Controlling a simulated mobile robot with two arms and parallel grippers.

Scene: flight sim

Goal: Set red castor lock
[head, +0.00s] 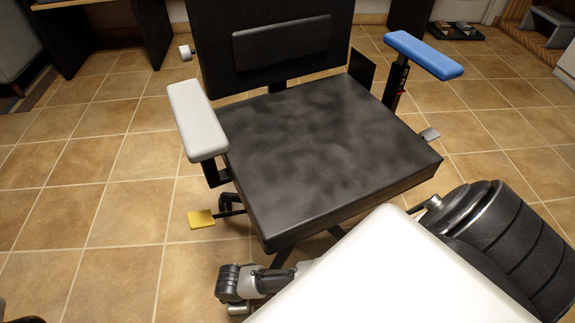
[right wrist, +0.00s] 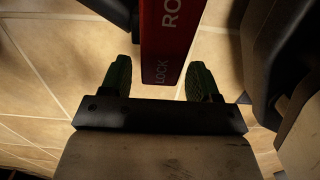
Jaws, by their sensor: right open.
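In the right wrist view, a red bar (right wrist: 170,40) with white lettering, "LOCK" and a cut-off "RO", comes down from the top. Its lower end is between the two green-padded fingers of my right gripper (right wrist: 159,66). The gripper is open, with a gap to the bar on each side in the picture; depth is hard to judge. The black chair (head: 325,145) stands in the middle of the head view. I cannot make out the red lock there. My white arm covers the lower right. My left gripper is not in view.
The chair has a white armrest (head: 197,120), a blue armrest (head: 424,54), a yellow tab (head: 201,218) low on the left and a grey tab (head: 430,134) on the right. Dark chair parts flank the bar in the right wrist view. Tiled floor (head: 90,190) on the left is clear.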

